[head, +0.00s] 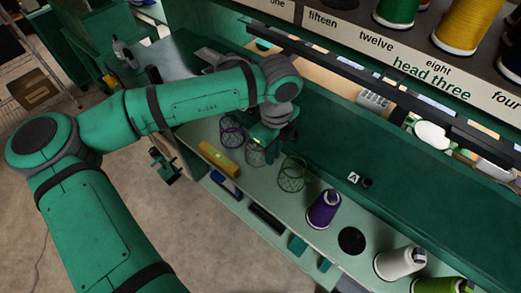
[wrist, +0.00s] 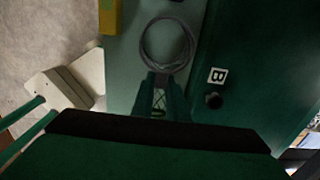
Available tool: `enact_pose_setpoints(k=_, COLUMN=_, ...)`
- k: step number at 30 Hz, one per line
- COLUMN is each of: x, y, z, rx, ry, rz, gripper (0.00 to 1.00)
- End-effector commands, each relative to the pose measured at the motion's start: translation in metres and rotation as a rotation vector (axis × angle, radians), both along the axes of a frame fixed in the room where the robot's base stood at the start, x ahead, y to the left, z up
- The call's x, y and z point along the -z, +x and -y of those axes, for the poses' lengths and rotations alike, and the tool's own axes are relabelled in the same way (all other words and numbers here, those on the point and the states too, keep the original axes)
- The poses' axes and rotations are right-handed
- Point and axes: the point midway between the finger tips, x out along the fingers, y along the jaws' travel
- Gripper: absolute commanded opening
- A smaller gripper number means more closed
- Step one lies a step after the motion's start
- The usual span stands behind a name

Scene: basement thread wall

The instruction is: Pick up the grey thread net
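The grey thread net (head: 255,153) stands on the pale green shelf, between a purple net and a green net. In the wrist view its dark round rim (wrist: 167,43) shows just beyond my fingertips. My gripper (head: 266,139) is right over the net in the head view and hides part of it. In the wrist view my gripper (wrist: 162,82) has its two green fingers apart, their tips at the near edge of the rim. Fine crossed lines show in the gap between them. Whether the fingers touch the net I cannot tell.
The purple net (head: 232,130) and green net (head: 293,174) stand close on either side. A yellow block (head: 219,158) lies near the front edge. A purple spool (head: 323,209), a black disc (head: 351,240) and a white spool (head: 398,262) are farther right. A green wall rises behind.

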Motion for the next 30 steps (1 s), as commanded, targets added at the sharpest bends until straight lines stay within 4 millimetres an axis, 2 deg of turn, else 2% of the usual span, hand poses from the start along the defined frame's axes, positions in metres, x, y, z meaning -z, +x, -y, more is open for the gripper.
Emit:
enact_pose_setpoints(k=11, x=-0.003, y=0.0, z=0.0, rx=0.0, ry=0.0, rz=0.001, gripper=0.0)
enact_pose_setpoints(k=14, x=-0.009, y=0.001, z=0.0, rx=0.0, ry=0.0, rz=0.001, gripper=0.0)
enact_pose_setpoints(k=19, x=-0.031, y=0.001, z=0.001, rx=0.002, ry=0.0, rz=0.002, gripper=0.0)
enact_pose_setpoints(k=26, x=-0.072, y=-0.033, z=-0.013, rx=0.002, ry=0.0, rz=0.002, gripper=0.0)
enact_pose_setpoints(k=30, x=-0.097, y=-0.06, z=-0.024, rx=0.003, ry=-0.001, rz=0.002, gripper=0.0)
